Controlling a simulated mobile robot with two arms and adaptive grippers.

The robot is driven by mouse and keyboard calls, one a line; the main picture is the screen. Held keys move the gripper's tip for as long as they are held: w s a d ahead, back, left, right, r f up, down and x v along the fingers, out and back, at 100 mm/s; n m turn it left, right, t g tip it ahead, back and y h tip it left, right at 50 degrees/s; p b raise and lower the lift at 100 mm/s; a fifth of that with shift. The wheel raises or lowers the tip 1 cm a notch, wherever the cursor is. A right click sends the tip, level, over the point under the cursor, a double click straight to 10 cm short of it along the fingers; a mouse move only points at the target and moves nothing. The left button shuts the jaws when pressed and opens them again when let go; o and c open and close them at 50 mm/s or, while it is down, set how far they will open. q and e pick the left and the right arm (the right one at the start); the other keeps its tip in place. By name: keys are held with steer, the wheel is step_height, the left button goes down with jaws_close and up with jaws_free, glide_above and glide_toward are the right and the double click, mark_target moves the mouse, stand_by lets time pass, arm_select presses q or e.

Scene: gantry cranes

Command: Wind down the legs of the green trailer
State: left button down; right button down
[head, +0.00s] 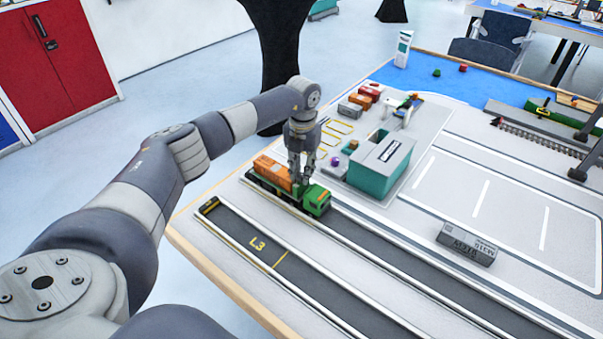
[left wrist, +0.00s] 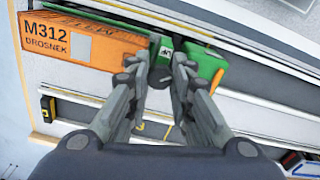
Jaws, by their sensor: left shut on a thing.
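The green trailer (left wrist: 118,22) carries an orange container (left wrist: 85,40) marked M312 in the left wrist view. In the head view the orange container (head: 271,170) is on the left, behind a green cab (head: 317,199). The green cab also shows in the left wrist view (left wrist: 206,66). My left gripper (head: 300,180) points down between container and cab. In the left wrist view its fingertips (left wrist: 160,76) are shut on a small dark part there, mostly hidden by the fingers. The trailer's legs are hidden. My right gripper is not in view.
A teal-sided grey building (head: 380,164) stands close right of the truck. The L3 lane (head: 258,243) in front is empty. A grey container (head: 467,243) lies farther right. Small containers (head: 368,91) stand behind. The table's wooden edge (head: 215,277) runs along the near left.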

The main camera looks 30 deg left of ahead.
arm_select(q)
steer(key=m+b, duration=0.2)
steer(key=m, duration=0.4)
steer(key=shift+d, duration=0.1)
steer(key=m, duration=0.4)
steer(key=shift+b, duration=0.4)
steer(key=m, duration=0.3)
steer(key=shift+s+d+m+b, duration=0.1)
steer(key=shift+s+m+b, duration=0.05)
steer(key=shift+m+b, duration=0.2)
steer(key=m, duration=0.3)
steer(key=m+b, duration=0.1)
steer(key=m, duration=0.2)
steer(key=shift+s+d+f, duration=0.1)
steer(key=shift+s, duration=0.1)
steer(key=m, duration=0.5)
steer(key=shift+s+b, duration=0.15)
steer(key=shift+b, duration=0.2)
steer(key=shift+m, duration=0.25)
